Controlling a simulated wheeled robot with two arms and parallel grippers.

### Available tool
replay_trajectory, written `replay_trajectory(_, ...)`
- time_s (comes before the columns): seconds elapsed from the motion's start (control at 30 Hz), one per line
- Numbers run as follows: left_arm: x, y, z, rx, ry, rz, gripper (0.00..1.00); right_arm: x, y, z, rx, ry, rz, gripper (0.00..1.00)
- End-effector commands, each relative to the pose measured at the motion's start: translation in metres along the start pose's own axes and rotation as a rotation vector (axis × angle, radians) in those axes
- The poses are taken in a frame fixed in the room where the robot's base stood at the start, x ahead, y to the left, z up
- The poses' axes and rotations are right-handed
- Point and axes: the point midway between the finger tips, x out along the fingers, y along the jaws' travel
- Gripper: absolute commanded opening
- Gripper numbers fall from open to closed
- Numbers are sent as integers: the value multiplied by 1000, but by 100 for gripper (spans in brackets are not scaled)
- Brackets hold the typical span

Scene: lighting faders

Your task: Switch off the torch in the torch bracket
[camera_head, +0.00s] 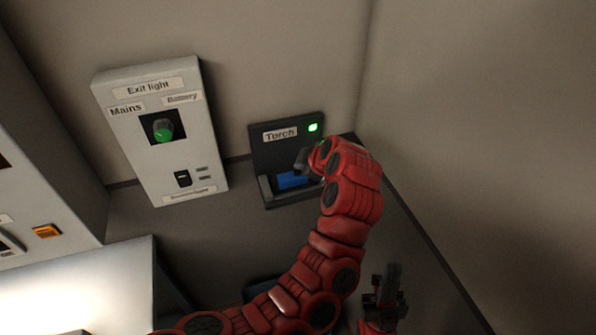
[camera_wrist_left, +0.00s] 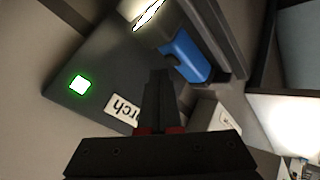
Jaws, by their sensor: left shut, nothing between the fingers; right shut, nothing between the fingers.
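The torch bracket (camera_head: 262,155) is a dark panel on the wall with a "Torch" label and a lit green light (camera_head: 313,127). The blue torch (camera_head: 290,180) lies in its lower tray, partly hidden by my left arm. In the left wrist view the torch (camera_wrist_left: 187,57) has a bright, glowing end (camera_wrist_left: 148,14). My left gripper (camera_head: 301,162) is shut and empty in front of the bracket, close to the torch. In the left wrist view its fingertips (camera_wrist_left: 161,75) overlap the torch's edge; whether they touch cannot be told. My right gripper (camera_head: 385,285) is shut and empty, low on the right.
A white "Exit light" box (camera_head: 150,165) with a green knob (camera_head: 163,131) hangs on the wall left of the bracket. A grey cabinet (camera_head: 60,185) with an orange switch (camera_head: 46,231) stands further left. The wall to the right is bare.

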Motion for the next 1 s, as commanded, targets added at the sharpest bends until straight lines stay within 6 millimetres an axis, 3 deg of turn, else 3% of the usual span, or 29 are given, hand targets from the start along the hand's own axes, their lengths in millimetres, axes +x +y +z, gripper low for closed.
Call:
replay_trajectory(0.4, 0, 0, 0, 0, 0, 0, 0, 0, 0, 0, 0, 0, 0, 0)
replay_trajectory(0.77, 6, -5, 6, 1, -1, 2, 0, -17, -1, 3, 0, 0, 0, 0)
replay_trajectory(1.0, 6, -4, 4, 1, 0, 1, 0, -17, -1, 3, 0, 0, 0, 0)
